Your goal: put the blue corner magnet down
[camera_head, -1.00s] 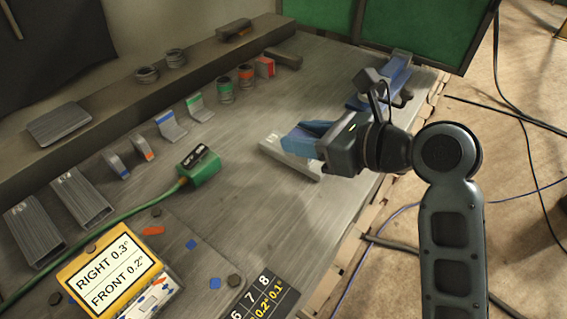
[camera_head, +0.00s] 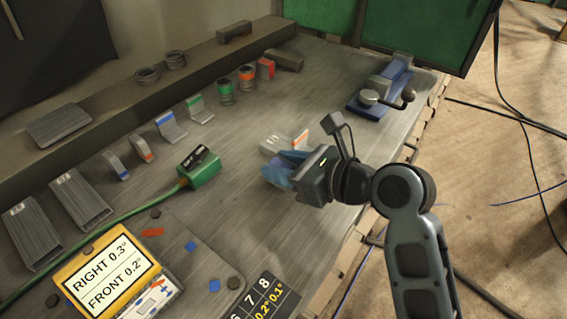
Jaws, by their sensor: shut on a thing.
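My gripper (camera_head: 290,171) is over the right-middle of the grey bench, with its blue jaw end pointing left. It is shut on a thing. A blue piece (camera_head: 275,172) shows at the jaws, taken as the blue corner magnet; its outline merges with the bluish fingers. I cannot tell whether its underside touches the bench. A pale grey piece (camera_head: 273,146) with an orange-striped part (camera_head: 300,139) lies just behind the jaws, partly hidden by them.
A green box (camera_head: 199,170) with a green cable sits to the left. Striped brackets (camera_head: 170,127) and rings stand along the back. A blue clamp-like fixture (camera_head: 382,90) is at the far right. A yellow-framed sign (camera_head: 115,270) is at front left.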

